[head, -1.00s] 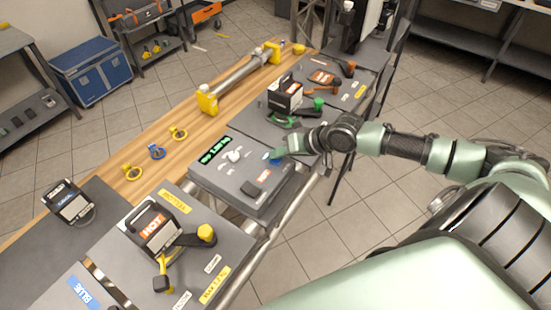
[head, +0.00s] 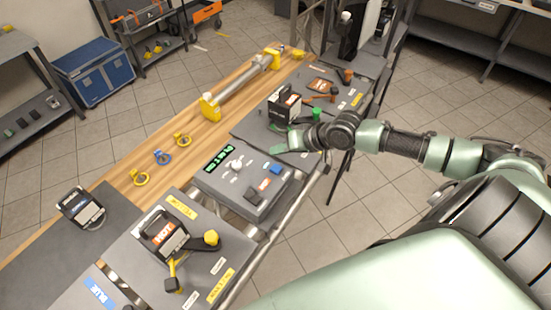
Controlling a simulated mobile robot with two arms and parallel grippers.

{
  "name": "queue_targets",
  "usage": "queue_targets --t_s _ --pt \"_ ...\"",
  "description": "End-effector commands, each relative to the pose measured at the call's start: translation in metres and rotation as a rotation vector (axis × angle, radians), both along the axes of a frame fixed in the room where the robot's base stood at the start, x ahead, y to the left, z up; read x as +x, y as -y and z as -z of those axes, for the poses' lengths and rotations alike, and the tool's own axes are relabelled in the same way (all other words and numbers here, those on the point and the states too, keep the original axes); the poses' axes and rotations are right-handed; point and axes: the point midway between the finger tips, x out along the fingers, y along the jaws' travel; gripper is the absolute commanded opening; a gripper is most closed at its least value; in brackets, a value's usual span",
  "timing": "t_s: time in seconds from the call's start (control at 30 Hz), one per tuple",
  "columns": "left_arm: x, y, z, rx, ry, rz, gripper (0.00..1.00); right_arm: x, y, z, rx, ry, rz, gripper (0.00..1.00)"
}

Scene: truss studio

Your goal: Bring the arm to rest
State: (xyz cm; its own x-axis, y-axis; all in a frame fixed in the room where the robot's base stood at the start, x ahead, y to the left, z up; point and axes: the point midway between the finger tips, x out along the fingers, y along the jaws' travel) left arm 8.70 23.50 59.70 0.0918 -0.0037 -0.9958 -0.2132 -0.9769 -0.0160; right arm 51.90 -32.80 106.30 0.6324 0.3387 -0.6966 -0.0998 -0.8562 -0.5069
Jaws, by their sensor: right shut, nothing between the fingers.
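My right arm comes in from the right in the head view. Its gripper (head: 297,142) is shut and empty, over the bench's right edge between the grey control box (head: 241,206) and the black-and-white block on the mat behind. The control box has a green lit display (head: 219,158), a white knob (head: 236,163) and a blue button (head: 276,168). The gripper is apart from the blue button, which shows fully. My left gripper is not in view.
A blue chest (head: 93,70) stands on the floor. Tiled floor right of the bench is free.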

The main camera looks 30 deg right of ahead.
Motion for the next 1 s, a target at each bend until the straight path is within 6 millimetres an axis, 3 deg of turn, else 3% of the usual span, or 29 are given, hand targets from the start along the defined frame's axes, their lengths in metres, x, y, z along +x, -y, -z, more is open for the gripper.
queue_targets --t_s 0.4,0.53,0.67,0.7,0.8,1.0 --pt "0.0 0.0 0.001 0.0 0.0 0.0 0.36 -0.001 -0.001 0.002 0.0 -0.001 -0.002 0.0" --pt "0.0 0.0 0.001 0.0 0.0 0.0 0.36 -0.015 -0.023 0.015 -0.018 -0.018 -0.054 0.0" --pt "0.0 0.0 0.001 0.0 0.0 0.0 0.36 -0.056 -0.08 0.042 -0.085 -0.042 -0.199 0.0" --pt "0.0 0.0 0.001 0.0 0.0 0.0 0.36 -0.074 -0.101 0.05 -0.12 -0.047 -0.254 0.0" --pt "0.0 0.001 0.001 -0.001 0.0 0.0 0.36 -0.115 -0.137 0.059 -0.224 -0.051 -0.357 0.0" --pt "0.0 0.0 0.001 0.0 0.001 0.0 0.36 -0.163 -0.152 0.058 -0.38 -0.09 -0.41 0.0"
